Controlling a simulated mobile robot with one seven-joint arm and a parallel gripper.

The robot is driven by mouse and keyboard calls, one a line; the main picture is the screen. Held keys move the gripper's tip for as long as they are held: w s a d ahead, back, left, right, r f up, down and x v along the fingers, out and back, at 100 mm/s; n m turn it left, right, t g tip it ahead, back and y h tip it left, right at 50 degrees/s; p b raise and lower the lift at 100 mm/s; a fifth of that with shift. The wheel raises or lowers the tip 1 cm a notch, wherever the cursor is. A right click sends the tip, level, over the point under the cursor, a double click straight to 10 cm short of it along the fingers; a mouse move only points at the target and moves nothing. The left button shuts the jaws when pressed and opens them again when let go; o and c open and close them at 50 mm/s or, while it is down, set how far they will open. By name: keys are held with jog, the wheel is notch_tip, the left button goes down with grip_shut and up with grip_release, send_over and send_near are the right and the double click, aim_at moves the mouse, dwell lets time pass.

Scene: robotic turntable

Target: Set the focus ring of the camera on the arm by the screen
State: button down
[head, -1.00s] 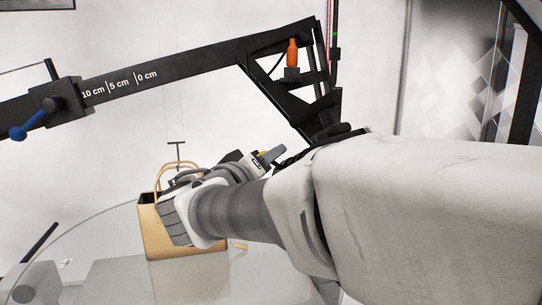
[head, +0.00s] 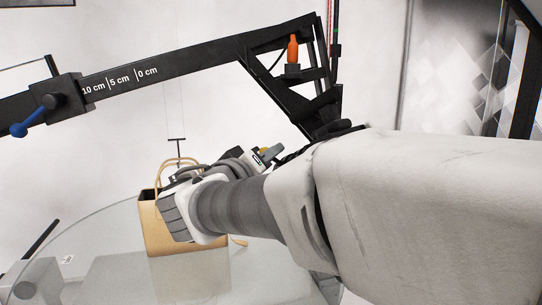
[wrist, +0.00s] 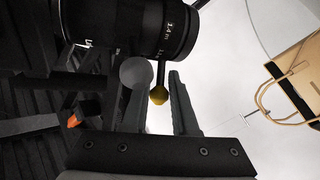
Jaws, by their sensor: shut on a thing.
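A short dark lever with a yellow tip (wrist: 159,95) hangs down from the ring. My gripper (wrist: 156,88) is shut on this lever, one finger on each side, with the yellow tip between them. In the head view my gripper (head: 266,156) shows small beyond my wrist, beside the dark frame of the camera arm (head: 300,110). The lens is mostly hidden there by my arm.
A tan bag (head: 180,240) with loop handles stands on the round glass turntable (head: 110,220). The black camera arm carries a scale, a clamp with a blue-handled lever (head: 35,118) and an orange piece (head: 292,50). The bag also shows in the wrist view (wrist: 298,75).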

dwell(0.9)
jog(key=m+g, duration=0.1)
jog(key=w+r+m+g, duration=0.1)
jog(key=g, duration=0.1)
jog(key=shift+w+d+h, duration=0.2)
jog(key=shift+d+h, duration=0.1)
jog(key=shift+w+d+m+g, duration=0.15)
jog(key=shift+m+g, duration=0.35)
jog(key=shift+g, duration=0.1)
jog(key=c, duration=0.9)
grip_release()
jog(key=b+v, duration=0.1)
jog(key=v, duration=1.6)
jog(key=shift+s+b, duration=0.2)
jog(key=shift+b, duration=0.15)
